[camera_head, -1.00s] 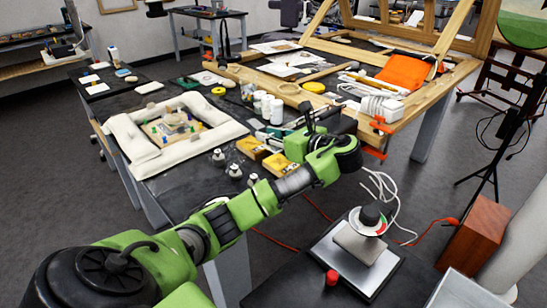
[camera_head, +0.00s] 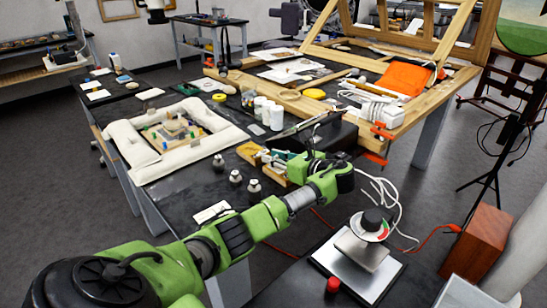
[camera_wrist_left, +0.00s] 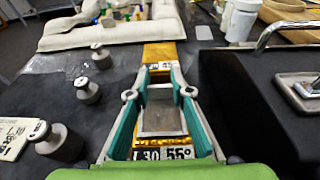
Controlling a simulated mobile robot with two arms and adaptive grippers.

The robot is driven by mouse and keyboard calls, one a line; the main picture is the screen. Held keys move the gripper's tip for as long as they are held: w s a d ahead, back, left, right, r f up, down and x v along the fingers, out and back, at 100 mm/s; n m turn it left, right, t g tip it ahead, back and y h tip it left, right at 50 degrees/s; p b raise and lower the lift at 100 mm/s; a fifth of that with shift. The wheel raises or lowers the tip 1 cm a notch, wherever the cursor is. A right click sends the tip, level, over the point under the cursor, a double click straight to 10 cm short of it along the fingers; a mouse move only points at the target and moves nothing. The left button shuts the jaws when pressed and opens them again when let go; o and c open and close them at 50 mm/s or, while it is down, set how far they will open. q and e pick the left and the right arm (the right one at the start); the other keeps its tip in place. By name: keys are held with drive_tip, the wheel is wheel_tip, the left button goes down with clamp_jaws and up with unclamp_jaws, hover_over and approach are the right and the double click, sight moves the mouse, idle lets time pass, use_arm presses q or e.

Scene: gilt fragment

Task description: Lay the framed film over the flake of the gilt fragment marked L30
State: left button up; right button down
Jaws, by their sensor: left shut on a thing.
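The gilt fragment (camera_head: 172,132) lies in a white padded surround, with several small coloured pegs standing around it. My left gripper (camera_head: 272,158) is at the yellow blocks to the right of it, and its teal fingers also show in the left wrist view (camera_wrist_left: 160,95). They are shut on the framed film (camera_wrist_left: 163,120), a small greyish pane between the fingers. Below the pane a yellow block (camera_wrist_left: 145,154) bears a label reading L30 and 55°. The flake marked L30 on the fragment is too small to make out. My right gripper is not in view.
Several metal weights (camera_head: 235,177) stand on the dark table left of the gripper, near a white card (camera_head: 211,212). A black box (camera_wrist_left: 250,95) stands close on the right. White jars (camera_head: 268,112) stand behind. The padded surround (camera_head: 215,132) has a raised rim.

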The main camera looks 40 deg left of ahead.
use_arm(q)
drive_tip(key=shift+f, duration=0.1)
drive_tip(key=o, duration=0.8)
drive_tip(key=shift+d+r, duration=0.2)
drive_tip(key=v, duration=0.7)
drive_tip(key=shift+d, duration=0.1)
